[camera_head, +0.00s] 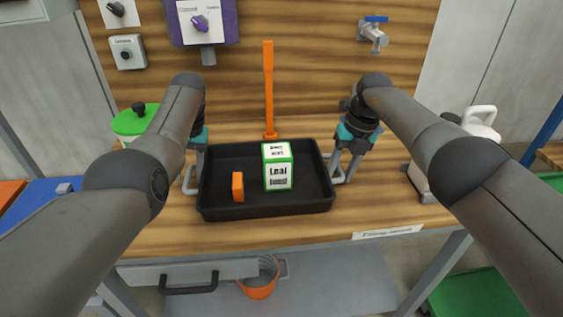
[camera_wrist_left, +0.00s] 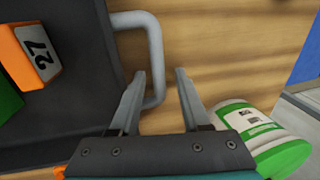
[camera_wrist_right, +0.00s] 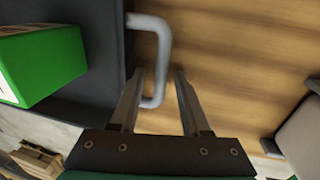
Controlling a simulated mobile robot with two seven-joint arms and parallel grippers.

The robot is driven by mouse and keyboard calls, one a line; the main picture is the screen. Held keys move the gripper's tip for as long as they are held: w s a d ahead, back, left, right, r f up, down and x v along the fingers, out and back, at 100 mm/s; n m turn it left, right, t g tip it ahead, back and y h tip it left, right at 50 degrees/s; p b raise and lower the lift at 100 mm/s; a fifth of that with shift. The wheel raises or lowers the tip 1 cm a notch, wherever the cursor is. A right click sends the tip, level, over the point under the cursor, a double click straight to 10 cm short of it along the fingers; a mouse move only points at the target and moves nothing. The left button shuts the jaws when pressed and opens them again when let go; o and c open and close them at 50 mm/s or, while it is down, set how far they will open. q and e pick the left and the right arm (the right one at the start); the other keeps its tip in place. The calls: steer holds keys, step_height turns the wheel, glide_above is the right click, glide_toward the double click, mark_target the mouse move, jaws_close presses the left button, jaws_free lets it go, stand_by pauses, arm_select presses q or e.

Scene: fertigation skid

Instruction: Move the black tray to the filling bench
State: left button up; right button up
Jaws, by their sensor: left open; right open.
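The black tray (camera_head: 318,198) rests flat on a wooden bench top (camera_head: 160,222). My left gripper (camera_head: 193,172) is open at the tray's left grey handle (camera_wrist_left: 155,50). My right gripper (camera_head: 347,165) is open at the right grey handle (camera_wrist_right: 163,60). In both wrist views the handle's outer bar appears between the open fingers; contact cannot be told.
An orange upright post (camera_head: 268,90) stands behind the tray. A green-lidded tub (camera_head: 133,120) is beyond my left arm, and a white jug (camera_head: 480,122) is beyond my right. A tap (camera_head: 374,35) is on the back panel. An orange bucket (camera_head: 260,285) sits below the bench.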

arm_select(q)
step_height(320, 180, up, 12)
steer(key=d, duration=0.2)
steer(key=shift+d+f, duration=0.15)
arm_select(e)
step_height(320, 180, up, 12)
steer(key=d, duration=0.2)
steer(key=shift+w+d, duration=0.15)
steer(key=shift+d, duration=0.05)
arm_select(q)
steer(key=shift+w, duration=0.1)
arm_select(e)
steer(key=shift+f, duration=0.1)
